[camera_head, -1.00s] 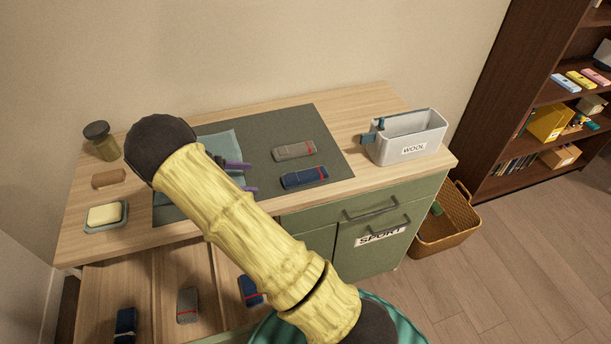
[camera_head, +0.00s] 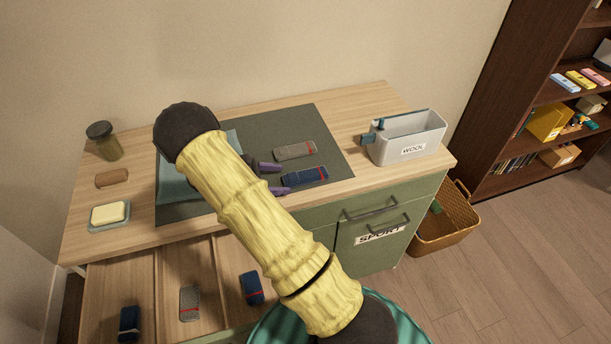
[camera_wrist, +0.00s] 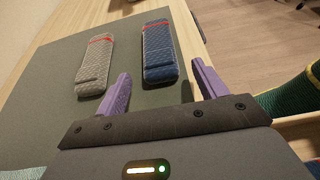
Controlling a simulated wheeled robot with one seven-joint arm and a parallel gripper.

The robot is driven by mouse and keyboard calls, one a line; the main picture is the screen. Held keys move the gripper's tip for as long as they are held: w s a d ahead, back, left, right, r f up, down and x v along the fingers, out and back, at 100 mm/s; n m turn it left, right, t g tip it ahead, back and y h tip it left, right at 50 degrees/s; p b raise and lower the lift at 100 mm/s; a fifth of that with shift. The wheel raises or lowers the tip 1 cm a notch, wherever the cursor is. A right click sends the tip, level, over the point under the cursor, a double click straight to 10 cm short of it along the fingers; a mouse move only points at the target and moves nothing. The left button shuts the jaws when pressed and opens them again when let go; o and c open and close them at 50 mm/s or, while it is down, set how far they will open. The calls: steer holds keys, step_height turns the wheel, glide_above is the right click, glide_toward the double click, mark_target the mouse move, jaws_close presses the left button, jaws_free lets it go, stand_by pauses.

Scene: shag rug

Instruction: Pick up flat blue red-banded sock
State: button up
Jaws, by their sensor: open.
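The flat blue red-banded sock (camera_head: 306,176) lies on the dark grey mat (camera_head: 330,150) on the dresser top, near its front edge. In the wrist view the sock (camera_wrist: 160,52) lies just beyond the fingertips, roughly between their lines. My gripper (camera_head: 276,178) is open and empty, with two purple fingers; in the wrist view the gripper (camera_wrist: 160,72) points toward the sock's near end. A grey red-banded sock (camera_head: 295,151) lies beside it, also flat on the mat. It also shows in the wrist view (camera_wrist: 96,66). My arm hides part of the mat.
A grey bin labelled WOOL (camera_head: 408,138) stands right of the mat. A teal cloth (camera_head: 175,180) lies at the mat's left. An open drawer (camera_head: 215,265) below holds a blue sock (camera_head: 252,288), a grey sock (camera_head: 190,303) and a dark blue sock (camera_head: 129,323).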

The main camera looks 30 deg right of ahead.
mark_target(289, 178)
steer(key=x, duration=0.3)
steer(key=shift+d, duration=0.25)
steer(key=c, duration=1.1)
steer(key=shift+o, duration=0.2)
step_height(289, 178, up, 10)
steer(key=shift+s+f, duration=0.1)
steer(key=shift+f, duration=0.05)
steer(key=shift+d, duration=0.1)
